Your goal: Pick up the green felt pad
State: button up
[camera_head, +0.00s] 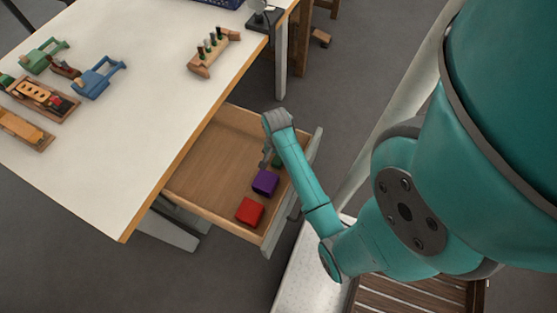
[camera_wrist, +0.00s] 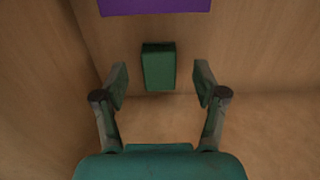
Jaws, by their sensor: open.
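The green felt pad (camera_wrist: 158,67) lies on the drawer floor in the wrist view, between and just beyond the tips of my gripper (camera_wrist: 160,86). My gripper is open, with one finger on each side of the pad's line and a gap to both. In the head view, my gripper (camera_head: 268,158) reaches down into the open drawer, and only a small part of the green pad (camera_head: 277,161) shows beside my arm. I cannot tell the exact height of the fingertips above the drawer floor.
A purple block (camera_head: 265,183) and a red block (camera_head: 250,211) lie in the open drawer (camera_head: 205,165). The purple one shows near the pad in the wrist view (camera_wrist: 155,5). Drawer walls stand close by. The white table (camera_head: 130,130) holds wooden trays, clamps and a peg rack (camera_head: 212,52).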

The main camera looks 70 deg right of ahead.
aim_at(277, 162)
jog(key=shift+f, duration=1.6)
jog(key=shift+s, duration=0.1)
jog(key=c, duration=1.1)
jog(key=shift+r, duration=0.15)
notch_tip(277, 162, up, 10)
jog(key=shift+f, duration=0.1)
